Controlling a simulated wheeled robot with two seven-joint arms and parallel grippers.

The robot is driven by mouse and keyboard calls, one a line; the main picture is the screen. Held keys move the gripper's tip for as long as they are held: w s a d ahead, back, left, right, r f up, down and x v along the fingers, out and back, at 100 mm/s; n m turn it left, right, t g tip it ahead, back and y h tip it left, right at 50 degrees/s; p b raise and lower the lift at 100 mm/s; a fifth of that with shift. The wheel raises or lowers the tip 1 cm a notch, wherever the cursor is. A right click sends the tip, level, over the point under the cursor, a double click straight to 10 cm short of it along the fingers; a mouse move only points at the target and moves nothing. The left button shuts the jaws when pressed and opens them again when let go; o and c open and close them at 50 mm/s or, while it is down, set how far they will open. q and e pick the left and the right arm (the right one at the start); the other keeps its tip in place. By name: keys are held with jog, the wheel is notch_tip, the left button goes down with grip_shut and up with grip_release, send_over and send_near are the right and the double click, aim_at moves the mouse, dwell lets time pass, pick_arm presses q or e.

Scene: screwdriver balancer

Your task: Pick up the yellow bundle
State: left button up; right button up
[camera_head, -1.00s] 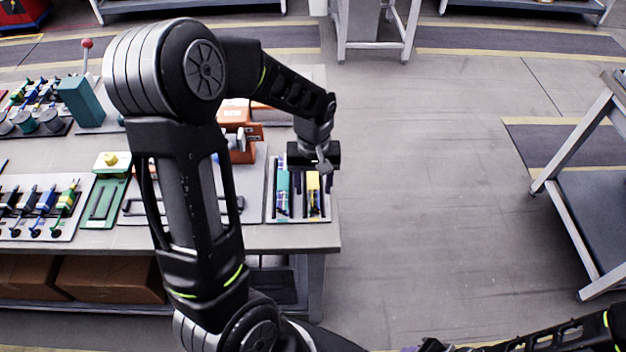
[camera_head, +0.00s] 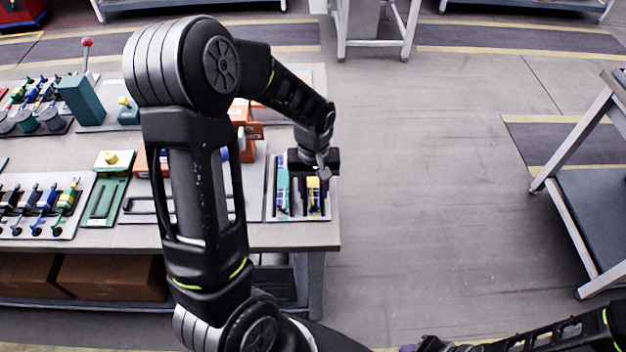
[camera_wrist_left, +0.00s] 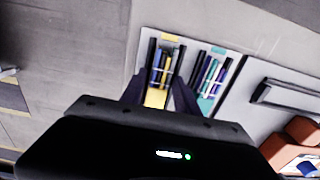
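The yellow bundle (camera_head: 314,184) sits in the right slot of a light tray (camera_head: 327,214) at the table's right end. In the left wrist view the yellow bundle (camera_wrist_left: 155,97) shows a yellow block with blue and yellow sticks. My left gripper (camera_head: 312,176) is over it, pointing down. In the wrist view the left gripper's (camera_wrist_left: 158,92) dark fingers stand apart, one on each side of the bundle; contact cannot be seen. A teal bundle (camera_head: 282,185) lies in the slot beside it. My right gripper (camera_head: 432,345) shows only partly at the bottom edge.
The grey table (camera_head: 290,237) ends just right of the tray. Orange tools (camera_head: 246,128), a green fixture (camera_head: 104,198) and a teal block (camera_head: 80,98) stand to the left. Open floor (camera_head: 430,190) lies to the right, then a metal cart (camera_head: 590,195).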

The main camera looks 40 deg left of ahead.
pick_arm(q)
grip_shut()
jog(key=shift+r, duration=0.15)
notch_tip(320, 180, up, 10)
jog(key=b, duration=0.1)
dwell(0.6)
dwell(0.5)
jog(key=w+d+f+m, duration=0.1)
jog(key=w+d+m, duration=0.6)
jog(key=w+d, duration=0.3)
jog(key=d, duration=0.2)
jog(key=shift+d, duration=0.3)
jog(key=shift+f, duration=0.1)
